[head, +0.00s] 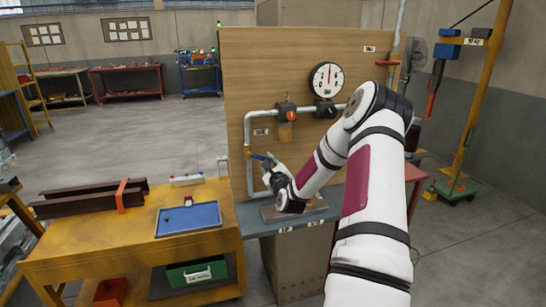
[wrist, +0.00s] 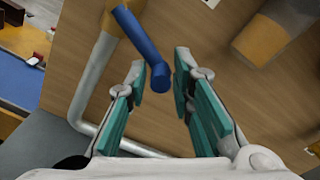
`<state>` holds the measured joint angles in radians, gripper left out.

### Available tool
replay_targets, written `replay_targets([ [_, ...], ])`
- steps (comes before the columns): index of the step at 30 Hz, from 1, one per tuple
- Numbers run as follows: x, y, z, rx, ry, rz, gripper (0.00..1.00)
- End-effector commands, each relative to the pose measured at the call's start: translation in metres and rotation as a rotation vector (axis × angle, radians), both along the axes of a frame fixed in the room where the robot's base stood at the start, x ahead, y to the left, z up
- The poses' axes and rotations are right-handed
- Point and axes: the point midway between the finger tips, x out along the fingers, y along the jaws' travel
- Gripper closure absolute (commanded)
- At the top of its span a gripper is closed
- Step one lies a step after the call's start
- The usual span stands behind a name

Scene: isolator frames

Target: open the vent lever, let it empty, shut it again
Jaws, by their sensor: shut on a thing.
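The blue lever (head: 260,157) sits on the left vertical pipe of the wooden panel and sticks out to the right, towards my gripper (head: 271,166). In the wrist view the blue lever (wrist: 143,45) runs from the orange valve body (wrist: 120,18) down to a rounded end between my green-padded fingers (wrist: 160,82). My gripper is shut on the lever near its end. The dial gauge (head: 326,78) is on the upper panel, its needle pointing roughly up. The small labels cannot be read.
A red handle (head: 387,63) is at the upper right. A yellow bench (head: 130,240) with a blue tray (head: 188,220) stands left.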

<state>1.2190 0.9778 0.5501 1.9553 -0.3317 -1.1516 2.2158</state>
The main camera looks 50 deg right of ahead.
Motion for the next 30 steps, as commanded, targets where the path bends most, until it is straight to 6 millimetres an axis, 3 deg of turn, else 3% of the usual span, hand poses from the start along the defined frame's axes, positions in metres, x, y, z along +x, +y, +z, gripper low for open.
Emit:
replay_targets([
  [1, -0.001, -0.001, 0.007, 0.033, -0.040, -0.004, 1.00],
  [30, 0.022, 0.031, -0.033, 0.796, -0.512, -0.010, 1.00],
])
